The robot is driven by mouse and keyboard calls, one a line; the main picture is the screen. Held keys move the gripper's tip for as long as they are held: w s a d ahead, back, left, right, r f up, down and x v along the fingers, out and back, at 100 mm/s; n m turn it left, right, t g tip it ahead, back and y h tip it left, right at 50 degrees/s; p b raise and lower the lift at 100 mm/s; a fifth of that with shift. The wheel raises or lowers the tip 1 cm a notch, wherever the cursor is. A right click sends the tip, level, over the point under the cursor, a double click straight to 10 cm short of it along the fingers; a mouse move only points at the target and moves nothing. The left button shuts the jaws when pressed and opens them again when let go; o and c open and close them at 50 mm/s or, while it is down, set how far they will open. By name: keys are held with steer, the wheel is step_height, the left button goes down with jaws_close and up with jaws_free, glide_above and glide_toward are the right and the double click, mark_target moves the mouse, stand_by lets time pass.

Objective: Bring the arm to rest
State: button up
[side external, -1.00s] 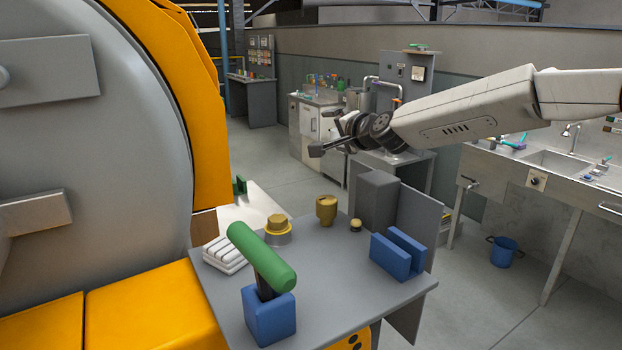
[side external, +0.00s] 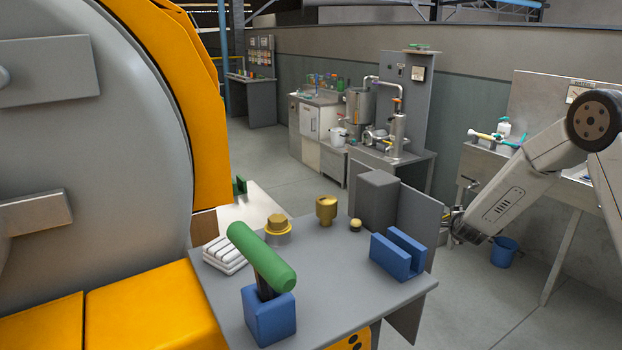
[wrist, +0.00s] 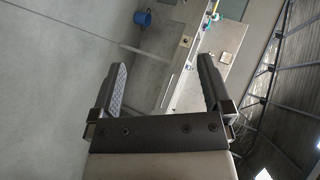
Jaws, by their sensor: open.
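My gripper (wrist: 166,85) shows in the wrist view with its two fingers wide apart and nothing between them. In the side external view my arm is folded at the right, its end low behind the grey upright panel of the work table. The fingers are mostly hidden there.
The grey work table (side external: 330,295) holds a green-handled tool (side external: 262,257) in a blue block, a blue slotted holder (side external: 397,256), brass parts (side external: 326,209) and a grey block (side external: 377,201). A blue bucket (side external: 504,252) stands on the floor near a sink bench.

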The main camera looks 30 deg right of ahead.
steer(key=s+a+f+n+g+y, duration=0.2)
steer(key=s+a+f+n+y, duration=0.15)
steer(key=s+a, duration=0.2)
steer(key=s+a+f+n+g+y, duration=0.2)
steer(key=s+a+f+n+y, duration=0.15)
steer(key=s, duration=0.35)
steer(key=s+a+r+n+g+y, duration=0.1)
steer(key=s+a+r+n, duration=0.2)
steer(key=a+n, duration=0.5)
steer(key=s+a+r+n+g+y, duration=0.1)
steer(key=s+a+r+n, duration=0.2)
steer(key=s+a+n, duration=0.2)
steer(key=shift+s+a+r+n, duration=0.2)
steer(key=shift+s+a+n, duration=0.2)
steer(key=shift+a+n, duration=1.75)
steer(key=shift+d+n, duration=0.65)
